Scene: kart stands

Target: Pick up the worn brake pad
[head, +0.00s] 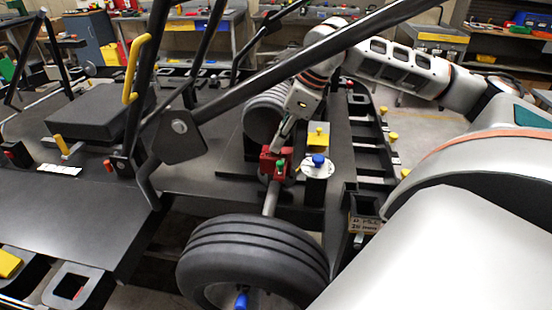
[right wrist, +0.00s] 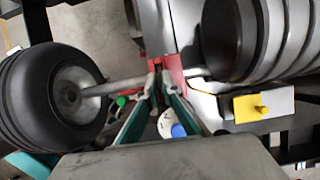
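The red brake caliper (head: 268,168) sits at the inner end of the front wheel's axle, and it also shows in the right wrist view (right wrist: 172,68). No brake pad can be clearly made out; the worn pad may be hidden in the caliper by my fingers. My right gripper (head: 280,140) points down at the caliper from above. In the right wrist view its two fingertips (right wrist: 161,78) are close together at the red caliper, with a narrow gap between them. Whether they hold anything is unclear. My left gripper is not in view.
A black wheel (head: 250,255) stands in front of the caliper. A post with a white disc and blue knob (head: 318,162) stands just right of it, close to my fingers. A yellow plate with a knob (head: 318,136) lies behind. Dark frame bars (head: 290,62) cross above.

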